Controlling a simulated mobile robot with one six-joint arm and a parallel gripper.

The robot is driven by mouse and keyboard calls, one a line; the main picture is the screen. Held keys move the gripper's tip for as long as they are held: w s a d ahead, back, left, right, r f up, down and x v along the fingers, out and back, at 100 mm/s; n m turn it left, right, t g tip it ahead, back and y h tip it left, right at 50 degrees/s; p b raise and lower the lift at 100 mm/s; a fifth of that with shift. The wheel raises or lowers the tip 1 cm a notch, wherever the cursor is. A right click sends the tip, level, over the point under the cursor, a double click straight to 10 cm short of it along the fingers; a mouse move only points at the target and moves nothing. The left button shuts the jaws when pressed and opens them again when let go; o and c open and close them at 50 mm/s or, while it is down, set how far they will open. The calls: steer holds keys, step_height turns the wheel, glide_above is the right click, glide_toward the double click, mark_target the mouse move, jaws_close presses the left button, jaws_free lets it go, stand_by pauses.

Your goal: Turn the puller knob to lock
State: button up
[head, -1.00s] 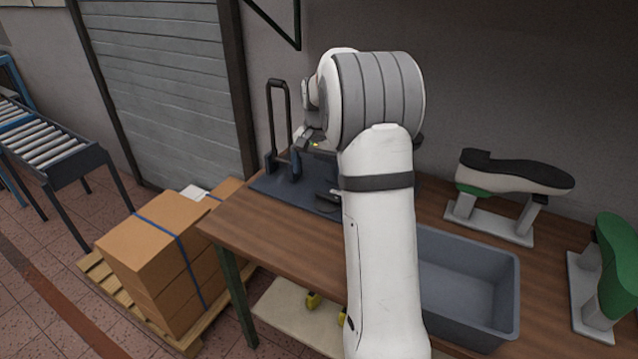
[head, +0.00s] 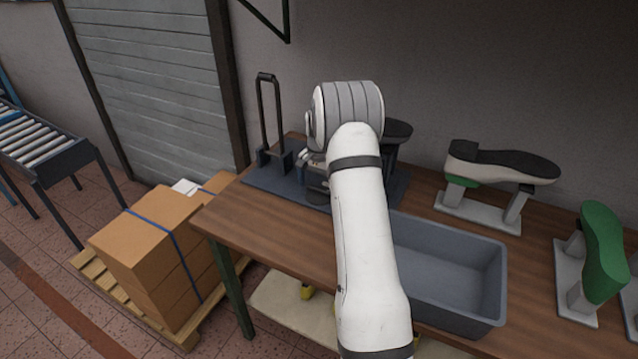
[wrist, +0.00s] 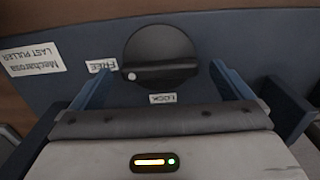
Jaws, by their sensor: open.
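The puller knob (wrist: 160,57) is a black disc with a raised grip bar, set on the dark blue puller base (wrist: 80,30) in the wrist view. The bar lies nearly level, and its white dot is at the left end, beside the upside-down FREE label (wrist: 101,67). The LOCK label (wrist: 162,99) is just below the knob. My gripper (wrist: 160,70) is open, with one blue finger to each side of the knob and gaps between. In the head view the puller (head: 262,183) stands on the bench, and my arm hides the knob.
A tall black handle frame (head: 268,115) rises from the puller's left. A grey bin (head: 500,270) sits right of my arm. Shoe lasts on stands (head: 500,165) are farther right. Boxes on a pallet (head: 150,245) stand left of the bench (head: 260,240).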

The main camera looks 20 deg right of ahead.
steer(key=shift+f, duration=0.1)
steer(key=c, duration=1)
steer(key=shift+n, duration=0.3)
steer(key=n+b, duration=0.1)
steer(key=n, duration=0.2)
steer(key=shift+n+b, duration=0.35)
steer(key=shift+n, duration=0.05)
steer(key=n+b, duration=0.1)
steer(key=n, duration=0.3)
steer(key=shift+n, duration=0.3)
steer(key=n, duration=0.4)
steer(key=shift+b, duration=0.35)
steer(key=shift+n, duration=2.4)
